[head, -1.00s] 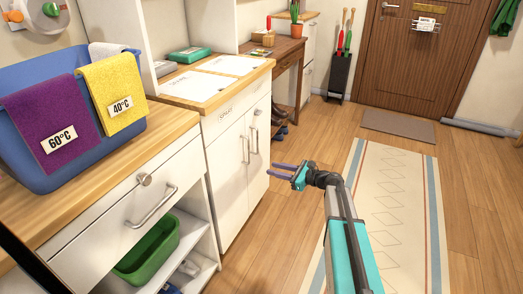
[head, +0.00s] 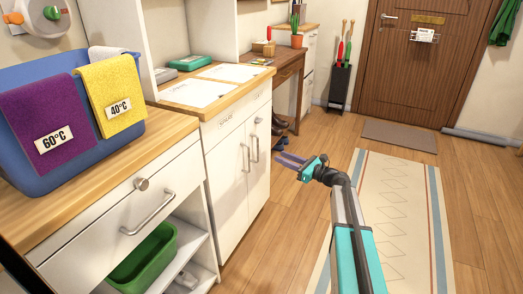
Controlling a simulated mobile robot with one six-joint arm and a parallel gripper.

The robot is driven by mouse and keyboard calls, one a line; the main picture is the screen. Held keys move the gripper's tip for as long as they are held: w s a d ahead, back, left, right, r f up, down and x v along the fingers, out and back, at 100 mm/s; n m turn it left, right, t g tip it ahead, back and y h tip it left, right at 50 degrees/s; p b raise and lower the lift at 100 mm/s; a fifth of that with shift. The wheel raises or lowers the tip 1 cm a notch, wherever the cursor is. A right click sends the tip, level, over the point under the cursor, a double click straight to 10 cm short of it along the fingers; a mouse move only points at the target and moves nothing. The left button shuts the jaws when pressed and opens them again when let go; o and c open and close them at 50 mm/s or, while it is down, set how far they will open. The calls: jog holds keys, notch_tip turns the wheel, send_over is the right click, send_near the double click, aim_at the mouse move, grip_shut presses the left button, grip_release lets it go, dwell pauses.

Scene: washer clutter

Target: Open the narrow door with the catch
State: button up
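The white cabinet in the head view has two narrow doors side by side with upright bar handles. The right narrow door (head: 260,170) is shut, and a small round metal catch (head: 258,120) sits above its handle (head: 255,148). The left door (head: 228,185) is also shut. My gripper (head: 280,159) is to the right of the cabinet, in front of the floor as seen here. Its two purple fingers are apart, point left, and hold nothing. It is clear of the handle in the picture.
A white drawer (head: 110,212) with a round knob stands at the near left, above an open shelf with a green bin (head: 145,258). A blue basket (head: 60,175) with towels sits on the worktop.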

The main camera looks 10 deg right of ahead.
jog(key=b+x, duration=0.2)
jog(key=x, duration=1)
jog(key=shift+w+a, duration=0.1)
jog(key=shift+c, duration=0.2)
grip_shut()
dwell(1.1)
